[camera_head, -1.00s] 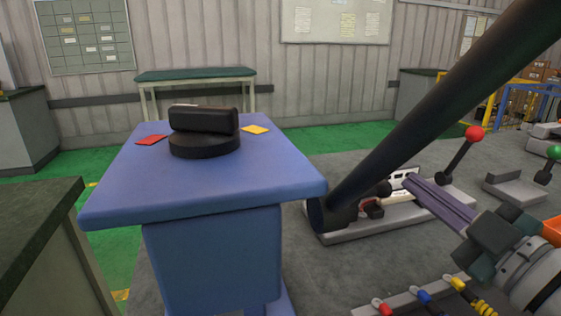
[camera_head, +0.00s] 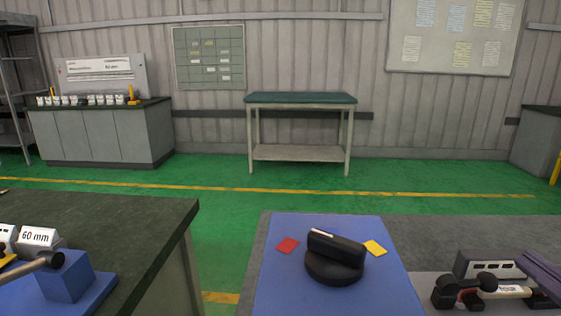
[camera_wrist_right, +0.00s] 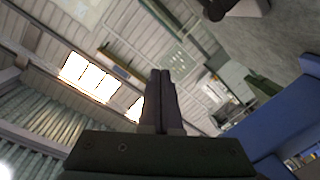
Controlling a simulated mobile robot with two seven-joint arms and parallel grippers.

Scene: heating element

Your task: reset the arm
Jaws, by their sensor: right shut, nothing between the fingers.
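My right gripper (camera_head: 543,272) shows at the right edge of the head view, its purple-grey fingers cut off by the frame. In the right wrist view its two dark fingers (camera_wrist_right: 161,85) lie together, shut and empty, pointing toward the wall and ceiling. It is beside a grey fixture (camera_head: 490,264) with black clamps and a white labelled tube (camera_head: 503,291), overlapping it in the picture; I cannot tell if they touch. My left gripper is not in view.
A dark-topped bench (camera_head: 150,225) is at left. A green-topped table (camera_head: 300,98) stands behind; green floor between is clear.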

